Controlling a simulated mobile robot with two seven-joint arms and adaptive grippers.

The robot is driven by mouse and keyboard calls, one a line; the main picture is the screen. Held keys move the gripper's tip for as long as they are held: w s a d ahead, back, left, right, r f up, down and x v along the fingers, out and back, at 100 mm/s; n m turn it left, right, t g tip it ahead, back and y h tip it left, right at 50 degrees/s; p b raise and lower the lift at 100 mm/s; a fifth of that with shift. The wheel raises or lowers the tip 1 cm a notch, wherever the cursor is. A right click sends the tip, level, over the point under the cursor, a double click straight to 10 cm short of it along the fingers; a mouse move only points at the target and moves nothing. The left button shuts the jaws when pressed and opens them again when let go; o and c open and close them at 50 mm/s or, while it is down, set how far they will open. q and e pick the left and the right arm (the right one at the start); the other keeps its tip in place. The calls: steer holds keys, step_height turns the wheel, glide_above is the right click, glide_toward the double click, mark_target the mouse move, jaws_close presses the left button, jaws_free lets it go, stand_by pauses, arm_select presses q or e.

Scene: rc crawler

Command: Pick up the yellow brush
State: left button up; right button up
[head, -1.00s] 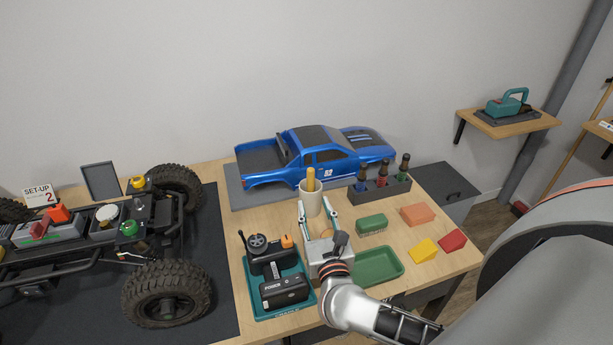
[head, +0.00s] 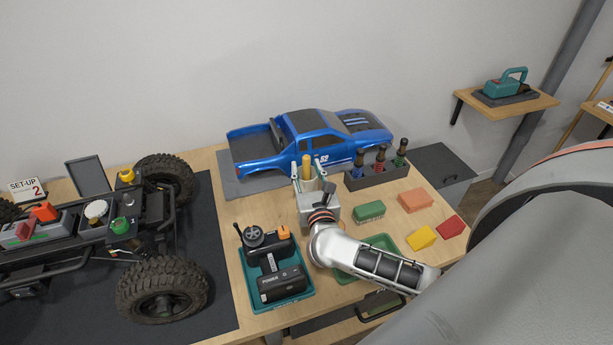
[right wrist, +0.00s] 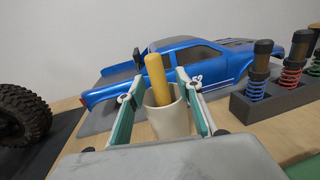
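The yellow brush (head: 307,167) stands upright in a cream cup (head: 308,184), with its yellow handle sticking up. It also shows in the right wrist view (right wrist: 157,80), in the cup (right wrist: 171,119). Whatever is lower down in the cup is hidden. My right gripper (head: 307,168) is open, its two fingers on either side of the cup and handle. In the right wrist view the gripper (right wrist: 161,84) has a gap between each finger and the handle. My left gripper is not in view.
A blue truck body (head: 310,140) lies on a grey mat behind the cup. A rack of shocks (head: 377,173) stands to the right. A teal tray (head: 279,302) with a controller and battery is in front left.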

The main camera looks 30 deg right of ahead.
steer(key=shift+w, duration=0.2)
jaws_close()
steer(key=shift+r, duration=0.2)
step_height(320, 180, up, 20)
steer(key=p, duration=0.3)
steer(key=shift+f, duration=0.15)
